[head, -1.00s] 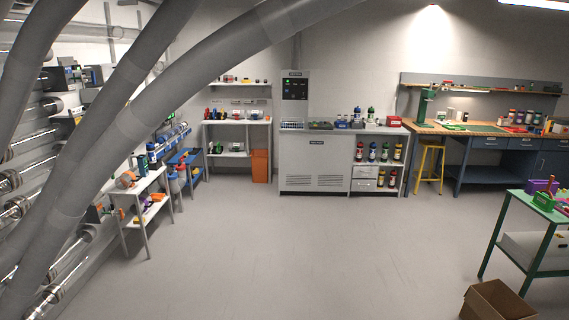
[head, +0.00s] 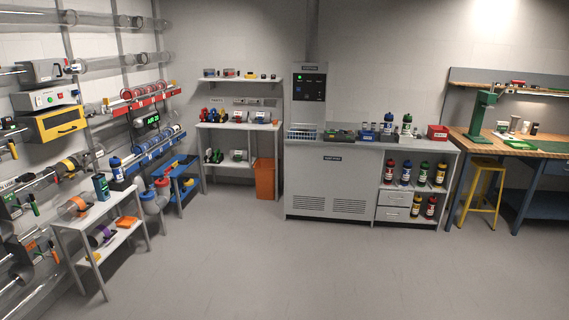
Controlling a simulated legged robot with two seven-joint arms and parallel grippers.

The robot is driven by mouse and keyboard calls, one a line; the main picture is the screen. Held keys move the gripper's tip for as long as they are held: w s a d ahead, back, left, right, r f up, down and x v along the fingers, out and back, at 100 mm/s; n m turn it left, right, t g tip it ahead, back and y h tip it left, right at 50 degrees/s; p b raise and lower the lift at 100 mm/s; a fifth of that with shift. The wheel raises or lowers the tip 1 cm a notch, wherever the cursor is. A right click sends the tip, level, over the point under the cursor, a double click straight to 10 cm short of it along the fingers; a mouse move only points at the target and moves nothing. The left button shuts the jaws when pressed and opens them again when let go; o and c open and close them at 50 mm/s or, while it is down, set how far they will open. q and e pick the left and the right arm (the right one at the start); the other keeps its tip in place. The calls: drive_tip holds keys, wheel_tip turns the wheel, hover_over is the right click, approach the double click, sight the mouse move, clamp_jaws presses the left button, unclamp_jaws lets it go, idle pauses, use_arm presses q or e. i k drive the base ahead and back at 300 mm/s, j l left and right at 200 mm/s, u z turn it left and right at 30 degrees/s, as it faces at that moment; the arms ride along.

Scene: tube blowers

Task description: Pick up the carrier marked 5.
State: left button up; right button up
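I cannot make out a 5 on any object at this distance. Carrier-like canisters with coloured caps and pale labels stand in the cabinet's open shelves, among them a blue one (head: 405,173), a red one (head: 389,172) and a green one (head: 423,174). More stand on its top, such as a green-capped one (head: 406,124) and a blue-capped one (head: 387,123). Clear cylinders lie in a red wall rack (head: 138,101) and a blue wall rack (head: 158,151) at the left. A blue canister (head: 116,169) stands near the white side table. Neither of my grippers is in view.
A white side table (head: 88,212) stands at the left by the tube wall. A grey cabinet (head: 330,180) is at the back, with an orange bin (head: 265,180) left of it. A yellow stool (head: 482,190) stands by the workbench (head: 520,148) at the right. The middle floor (head: 280,270) is clear.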

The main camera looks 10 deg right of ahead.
sight(389, 120)
drive_tip(key=i+l+u, duration=0.1)
drive_tip(key=i+l, duration=1.35)
drive_tip(key=i+l+u, duration=0.15)
drive_tip(key=i+l, duration=0.55)
drive_tip(key=l, duration=0.25)
